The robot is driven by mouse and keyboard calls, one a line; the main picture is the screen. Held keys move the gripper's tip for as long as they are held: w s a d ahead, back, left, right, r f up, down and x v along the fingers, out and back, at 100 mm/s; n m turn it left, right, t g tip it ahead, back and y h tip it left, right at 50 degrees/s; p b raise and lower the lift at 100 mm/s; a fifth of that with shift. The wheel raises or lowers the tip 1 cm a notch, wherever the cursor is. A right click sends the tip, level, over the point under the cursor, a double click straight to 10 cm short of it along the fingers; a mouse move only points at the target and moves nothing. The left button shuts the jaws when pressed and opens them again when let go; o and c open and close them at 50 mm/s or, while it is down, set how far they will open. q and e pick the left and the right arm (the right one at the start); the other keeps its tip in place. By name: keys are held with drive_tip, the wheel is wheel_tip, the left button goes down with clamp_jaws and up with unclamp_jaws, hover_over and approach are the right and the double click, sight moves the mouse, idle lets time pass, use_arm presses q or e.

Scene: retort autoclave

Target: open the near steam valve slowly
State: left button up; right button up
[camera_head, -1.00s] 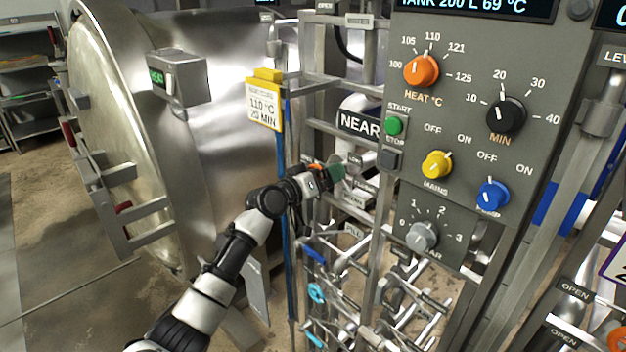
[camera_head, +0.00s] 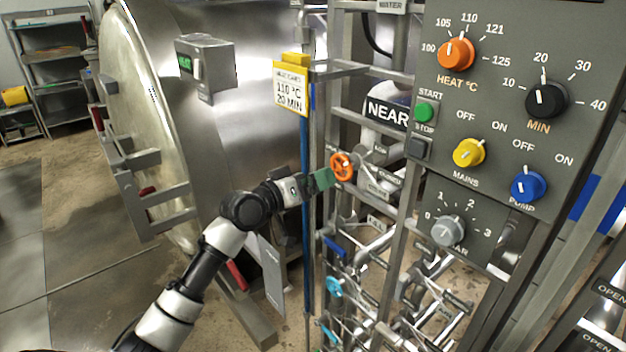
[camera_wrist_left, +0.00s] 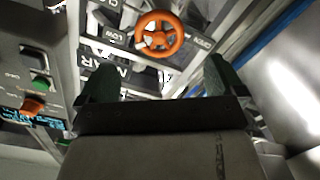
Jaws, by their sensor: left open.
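The near steam valve shows as a small orange handwheel (camera_head: 342,167) on the pipework below the NEAR label (camera_head: 388,114). My left gripper (camera_head: 325,179) is just left of the handwheel in the head view, with a gap between them. In the left wrist view the orange handwheel (camera_wrist_left: 159,34) lies beyond the fingertips, near the top middle. The two dark green fingers of my left gripper (camera_wrist_left: 158,85) are spread apart with nothing between them. My right gripper is in neither view.
The grey control panel (camera_head: 490,110) with its knobs stands to the right of the handwheel. A yellow tag card (camera_head: 291,88) and a blue pipe (camera_head: 306,200) stand left of it. Several lever valves (camera_head: 335,287) sit below. The round retort door (camera_head: 150,120) is at left.

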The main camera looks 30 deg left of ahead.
use_arm(q)
drive_tip(key=shift+f, duration=0.1)
wheel_tip(320, 180, down, 22)
drive_tip(key=a+n+g+y, duration=0.2)
drive_tip(key=g+y, duration=0.2)
drive_tip(key=s+d+f+g, duration=0.1)
drive_tip(key=s+f, duration=0.3)
drive_tip(key=f, duration=0.4)
drive_tip(key=s+f+m+g+y, duration=0.15)
drive_tip(key=s+f, duration=0.25)
drive_tip(key=f, duration=0.4)
drive_tip(key=s+d+f+g, duration=0.15)
drive_tip(key=s+f, duration=0.25)
drive_tip(key=f, duration=0.4)
drive_tip(key=s+d+f+m+g, duration=0.1)
drive_tip(key=s+d+f+g, duration=0.15)
drive_tip(key=s+f, duration=0.65)
drive_tip(key=s+d+f+m+g, duration=0.1)
drive_tip(key=s+d+f+g, duration=0.15)
drive_tip(key=s+f, duration=0.6)
drive_tip(key=s+d+f+m+g, duration=0.1)
drive_tip(key=s+d, duration=0.2)
drive_tip(key=s, duration=0.8)
drive_tip(key=s+d+f+m+g, duration=0.2)
drive_tip(key=s, duration=0.8)
drive_tip(key=shift+s+d+f, duration=0.2)
drive_tip(key=shift+s+d, duration=0.15)
drive_tip(key=shift+d, duration=0.05)
